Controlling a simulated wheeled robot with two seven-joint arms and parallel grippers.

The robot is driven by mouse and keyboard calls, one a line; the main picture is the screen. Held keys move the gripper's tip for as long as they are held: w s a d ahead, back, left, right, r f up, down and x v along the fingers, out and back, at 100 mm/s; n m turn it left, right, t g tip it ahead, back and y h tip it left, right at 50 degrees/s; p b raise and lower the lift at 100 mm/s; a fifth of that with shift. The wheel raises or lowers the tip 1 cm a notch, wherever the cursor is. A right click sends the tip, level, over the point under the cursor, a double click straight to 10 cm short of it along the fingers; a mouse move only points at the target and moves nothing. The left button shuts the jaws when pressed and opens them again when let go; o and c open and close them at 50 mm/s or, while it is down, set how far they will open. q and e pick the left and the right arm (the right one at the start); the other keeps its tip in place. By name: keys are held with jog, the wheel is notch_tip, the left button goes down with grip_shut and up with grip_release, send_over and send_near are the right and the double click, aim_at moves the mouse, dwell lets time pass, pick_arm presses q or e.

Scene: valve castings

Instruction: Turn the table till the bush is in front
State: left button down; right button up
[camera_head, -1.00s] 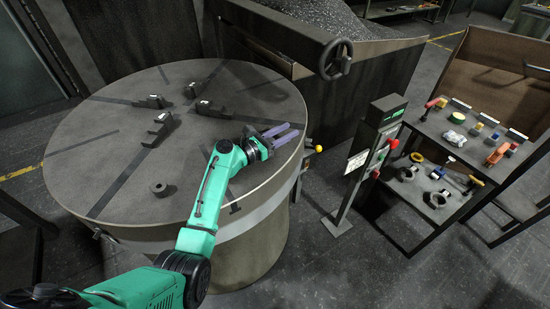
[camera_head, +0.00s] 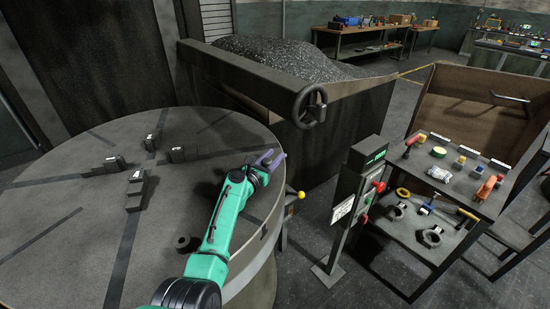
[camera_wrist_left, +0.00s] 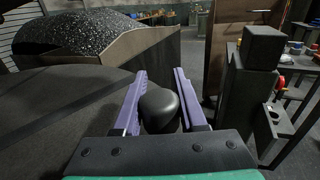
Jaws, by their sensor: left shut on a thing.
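The round grey table (camera_head: 60,262) fills the left of the head view. The bush (camera_head: 187,243), a small dark ring, lies on its top near the front right, left of my left forearm. My left gripper (camera_head: 268,160) has purple fingers and is at the table's right edge, beyond the bush. In the left wrist view its fingers (camera_wrist_left: 160,105) are closed around a rounded black knob (camera_wrist_left: 160,112). What the knob is fixed to is hidden. My right gripper is not in view.
Several dark stepped blocks (camera_head: 136,190) stand on the table top. A yellow ball-ended lever (camera_head: 300,194) juts out at the table's right. A control post (camera_head: 355,190) and a tool shelf (camera_head: 440,185) stand further right. A handwheel bin (camera_head: 310,105) of dark grit is behind.

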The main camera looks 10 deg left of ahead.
aim_at(264, 165)
pick_arm(q)
jog(key=shift+s+a+f, duration=0.2)
jog(key=shift+s+f, duration=0.05)
jog(key=c, duration=0.5)
grip_release()
jog(key=shift+s+a+r, duration=0.1)
jog(key=shift+r, duration=0.1)
jog(key=shift+o, duration=0.2)
jog(key=shift+a+r, duration=0.1)
jog(key=shift+s+r+p, duration=0.15)
jog(key=shift+s+p, duration=0.2)
jog(key=shift+p, duration=0.15)
jog(key=p+v, duration=0.1)
jog(key=v, duration=0.4)
jog(key=shift+s+a+p, duration=0.2)
jog(key=shift+s+p, duration=0.05)
jog(key=shift+p, duration=0.15)
jog(key=v, duration=0.8)
jog(key=shift+s+a, duration=0.1)
